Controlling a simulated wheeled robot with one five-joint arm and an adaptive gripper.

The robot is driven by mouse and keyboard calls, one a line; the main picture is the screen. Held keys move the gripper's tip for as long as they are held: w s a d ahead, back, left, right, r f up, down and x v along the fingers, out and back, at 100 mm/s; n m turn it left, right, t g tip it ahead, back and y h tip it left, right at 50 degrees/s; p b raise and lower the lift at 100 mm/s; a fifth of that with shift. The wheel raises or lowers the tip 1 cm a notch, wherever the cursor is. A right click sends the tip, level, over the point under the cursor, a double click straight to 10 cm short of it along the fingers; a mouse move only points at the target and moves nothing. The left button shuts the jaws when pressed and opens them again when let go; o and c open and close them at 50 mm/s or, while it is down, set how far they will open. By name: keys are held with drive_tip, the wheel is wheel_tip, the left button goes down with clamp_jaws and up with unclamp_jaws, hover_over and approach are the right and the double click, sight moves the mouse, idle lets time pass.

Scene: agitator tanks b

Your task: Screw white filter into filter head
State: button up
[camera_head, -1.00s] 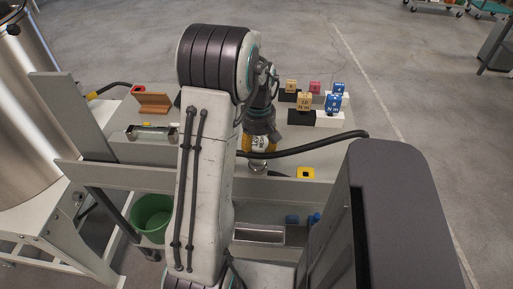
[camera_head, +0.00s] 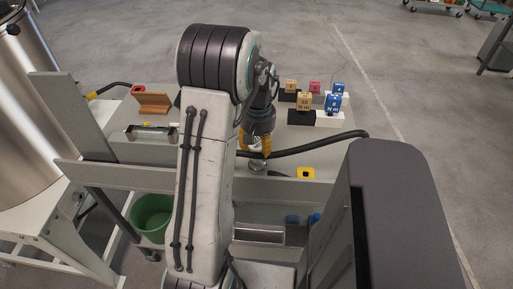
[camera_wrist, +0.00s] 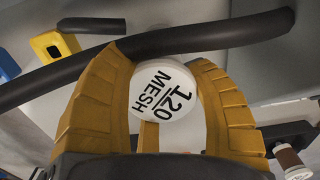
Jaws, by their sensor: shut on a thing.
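My gripper (camera_head: 256,150) points down over the bench, near the black hose in the head view. In the wrist view, its two yellow fingers (camera_wrist: 166,110) are closed around the white filter (camera_wrist: 163,92). Its round white face reads "120 MESH". The filter's sides are mostly hidden by the fingers. In the head view, a small shiny metal piece (camera_head: 257,166) shows just below the fingertips. I cannot tell whether it is the filter head, nor whether the filter touches a thread.
The thick black hose (camera_head: 310,146) runs across the bench right beside my gripper; the wrist view shows it close past the fingers (camera_wrist: 220,36). A yellow block (camera_head: 306,173) sits at the front edge. Labelled cubes (camera_head: 304,101) stand behind. A green bucket (camera_head: 152,215) is below left.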

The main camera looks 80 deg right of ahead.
drive_tip(key=m, duration=0.2)
drive_tip(key=shift+d+r+m, duration=0.1)
drive_tip(key=shift+d+m, duration=0.05)
drive_tip(key=shift+m, duration=0.25)
drive_tip(key=o, duration=1.4)
drive_tip(key=shift+o, duration=0.2)
drive_tip(key=shift+r+p, duration=1)
drive_tip(key=shift+r, duration=0.2)
drive_tip(key=shift+f, duration=0.1)
